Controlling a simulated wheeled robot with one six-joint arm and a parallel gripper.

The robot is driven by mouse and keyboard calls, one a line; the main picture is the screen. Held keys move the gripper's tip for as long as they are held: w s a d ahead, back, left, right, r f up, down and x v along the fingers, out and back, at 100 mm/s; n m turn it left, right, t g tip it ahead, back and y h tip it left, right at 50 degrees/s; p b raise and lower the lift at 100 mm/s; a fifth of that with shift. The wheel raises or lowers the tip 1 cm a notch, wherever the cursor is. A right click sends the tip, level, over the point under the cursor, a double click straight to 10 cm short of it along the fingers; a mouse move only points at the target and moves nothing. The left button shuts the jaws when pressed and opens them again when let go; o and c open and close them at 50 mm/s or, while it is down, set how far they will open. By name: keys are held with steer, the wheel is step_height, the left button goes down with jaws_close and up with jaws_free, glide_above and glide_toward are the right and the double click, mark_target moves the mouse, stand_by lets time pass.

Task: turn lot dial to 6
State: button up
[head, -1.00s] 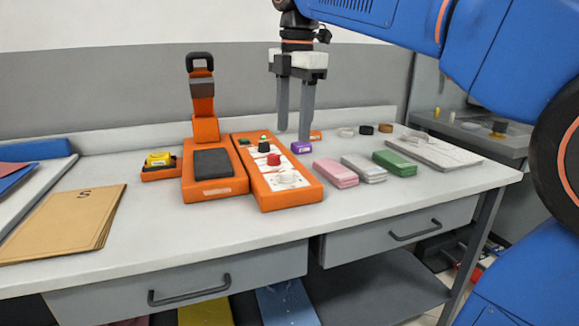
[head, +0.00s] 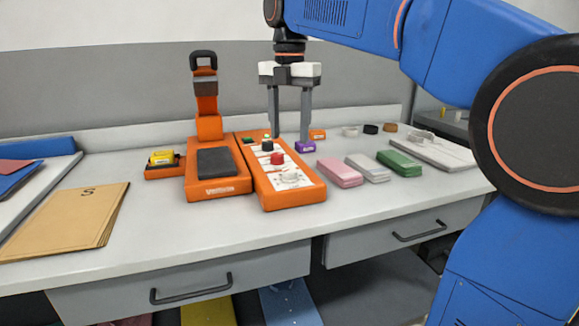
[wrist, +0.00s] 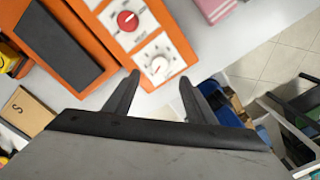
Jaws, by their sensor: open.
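The orange control box (head: 296,197) lies on the counter with a white panel of knobs on top. A white dial (head: 290,178) sits at the panel's near end; the wrist view shows this dial (wrist: 159,65) with a ring of small marks that I cannot read. A red knob (head: 277,158) and a dark knob (head: 267,146) sit farther back on the panel. My gripper (head: 289,142) points down above the far part of the box, fingers apart and empty. In the wrist view the fingertips (wrist: 160,78) show on either side of the dial's lower edge.
An orange press-like device (head: 217,190) stands left of the box. Purple (head: 291,148), pink (head: 340,172), grey (head: 368,168) and green (head: 400,163) blocks lie to its right. A tan folder (head: 65,222) lies at left. The front counter strip is clear.

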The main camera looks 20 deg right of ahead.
mark_target(289, 169)
step_height(289, 169, down, 10)
steer(key=shift+r, duration=0.1)
stand_by(0.4)
steer(key=c, duration=1.1)
steer(key=shift+o, duration=0.3)
